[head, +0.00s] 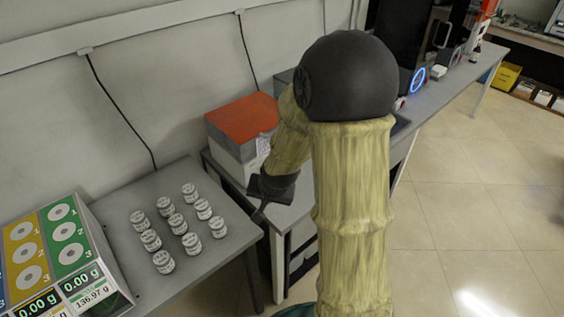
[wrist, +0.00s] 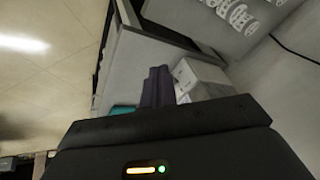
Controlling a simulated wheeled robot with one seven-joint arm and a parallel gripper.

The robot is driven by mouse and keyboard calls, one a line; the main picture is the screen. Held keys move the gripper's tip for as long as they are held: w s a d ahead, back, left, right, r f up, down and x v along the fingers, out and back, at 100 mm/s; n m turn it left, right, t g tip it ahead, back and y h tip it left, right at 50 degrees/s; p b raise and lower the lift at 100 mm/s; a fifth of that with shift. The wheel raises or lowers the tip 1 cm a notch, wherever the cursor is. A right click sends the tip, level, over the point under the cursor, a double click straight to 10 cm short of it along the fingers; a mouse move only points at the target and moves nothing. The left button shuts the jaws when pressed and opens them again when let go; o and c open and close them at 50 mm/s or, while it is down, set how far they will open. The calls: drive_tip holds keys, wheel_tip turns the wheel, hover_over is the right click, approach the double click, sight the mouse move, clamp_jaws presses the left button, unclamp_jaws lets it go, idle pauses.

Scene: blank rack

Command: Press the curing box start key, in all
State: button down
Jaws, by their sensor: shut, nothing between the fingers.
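A box with an orange top and pale grey and white sides (head: 240,122) stands on the bench by the wall; I cannot tell for sure that it is the curing box. My arm hides its right part, and I cannot make out a start key. My gripper (head: 259,214) points down in front of this box, over the near end of the bench. In the wrist view my gripper's dark fingers (wrist: 158,72) are together and empty. A white box with small dark marks (wrist: 200,76) is just right of the fingertips, and contact cannot be told.
A grey table (head: 205,270) holds several white-lidded jars (head: 180,224). A colored panel with scale readouts (head: 55,255) stands at the left. Farther along the bench is a dark machine with a blue ring light (head: 418,79). The tiled floor (head: 460,200) at right is clear.

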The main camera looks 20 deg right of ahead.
drive_tip(key=w+d+f+m+t, duration=0.2)
drive_tip(key=w+d+f+m, duration=0.2)
drive_tip(key=w+f+m, duration=0.1)
drive_tip(key=w+d+f+m+t+h, duration=0.1)
drive_tip(key=w+d+f+m+t, duration=0.2)
drive_tip(key=w+d+f+m, duration=0.2)
drive_tip(key=w+d+f+m+t+h, duration=0.1)
drive_tip(key=w+d+f+m, duration=0.3)
drive_tip(key=w+m, duration=0.5)
drive_tip(key=shift+d+f+m+t, duration=0.15)
drive_tip(key=shift+f+m+t, duration=0.25)
drive_tip(key=shift+m, duration=0.25)
drive_tip(key=shift+d+f+m+t, duration=0.15)
drive_tip(key=shift+f+m+t, duration=0.2)
drive_tip(key=shift+m, duration=0.3)
drive_tip(key=d+f+m+h, duration=0.1)
drive_tip(key=d+m, duration=0.1)
drive_tip(key=d+m+h, duration=0.1)
drive_tip(key=d+m, duration=0.1)
drive_tip(key=d+f+m+h, duration=0.1)
drive_tip(key=d+m, duration=0.1)
drive_tip(key=shift+s+f+m+t+h+p, duration=0.1)
drive_tip(key=shift+f+m+t+h+p, duration=0.2)
drive_tip(key=shift+f+t, duration=0.05)
drive_tip(key=shift+s+d+f+m+h, duration=0.15)
drive_tip(key=shift+d+m+h, duration=0.15)
drive_tip(key=shift+d+m, duration=0.2)
drive_tip(key=shift+a, duration=0.1)
drive_tip(key=shift+w, duration=0.2)
